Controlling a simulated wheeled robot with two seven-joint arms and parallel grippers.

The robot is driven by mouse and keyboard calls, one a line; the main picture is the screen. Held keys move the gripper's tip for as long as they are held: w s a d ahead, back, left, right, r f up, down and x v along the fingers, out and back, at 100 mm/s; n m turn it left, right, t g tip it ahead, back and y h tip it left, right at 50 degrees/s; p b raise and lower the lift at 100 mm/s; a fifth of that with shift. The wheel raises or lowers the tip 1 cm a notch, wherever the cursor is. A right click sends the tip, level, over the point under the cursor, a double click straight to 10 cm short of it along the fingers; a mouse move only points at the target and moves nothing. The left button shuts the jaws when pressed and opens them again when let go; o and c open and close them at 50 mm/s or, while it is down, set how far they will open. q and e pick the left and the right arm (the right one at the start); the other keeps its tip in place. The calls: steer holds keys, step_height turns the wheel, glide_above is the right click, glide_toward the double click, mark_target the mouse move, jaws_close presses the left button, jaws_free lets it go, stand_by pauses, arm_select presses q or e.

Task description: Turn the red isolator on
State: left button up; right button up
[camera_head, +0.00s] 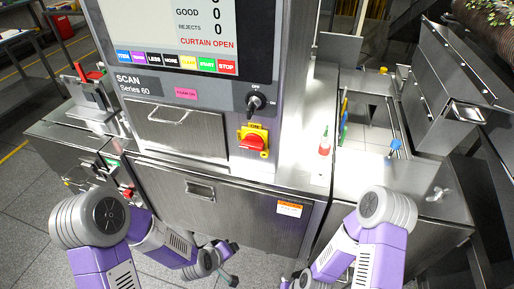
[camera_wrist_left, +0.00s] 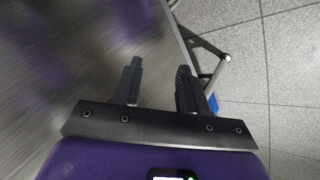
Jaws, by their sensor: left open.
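The red isolator (camera_head: 253,141) is a rotary knob on a yellow plate, on the front of the grey machine below its screen. My left gripper (camera_head: 232,263) is low in front of the machine, well below the isolator and apart from it. In the left wrist view its two dark fingers (camera_wrist_left: 159,75) stand apart with nothing between them. My right arm comes in at the lower right, and its gripper end at the bottom edge is too small and cut off to read. The isolator is not in the left wrist view.
A black rotary switch (camera_head: 256,101) sits just above the isolator. The screen (camera_head: 205,35) reads "CURTAIN OPEN". A drawer front (camera_head: 200,190) lies below. Open floor (camera_wrist_left: 280,90) shows beside the left gripper.

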arm_select(q)
steer(key=w+d+r+n+t, duration=0.2)
steer(key=w+r, duration=0.1)
steer(key=r, duration=0.5)
steer(key=w+d+r+n+t, duration=0.1)
steer(key=w+r+t, duration=0.15)
steer(key=r, duration=0.45)
steer(key=n+t+h, duration=0.2)
steer(key=n+t, duration=0.3)
steer(key=t, duration=0.2)
glide_toward(251, 148)
steer(key=w, duration=0.1)
steer(key=shift+g, duration=0.25)
steer(key=x, duration=0.7)
steer(key=shift+w+d+r, duration=0.15)
steer(key=shift+w, duration=0.1)
jaws_close()
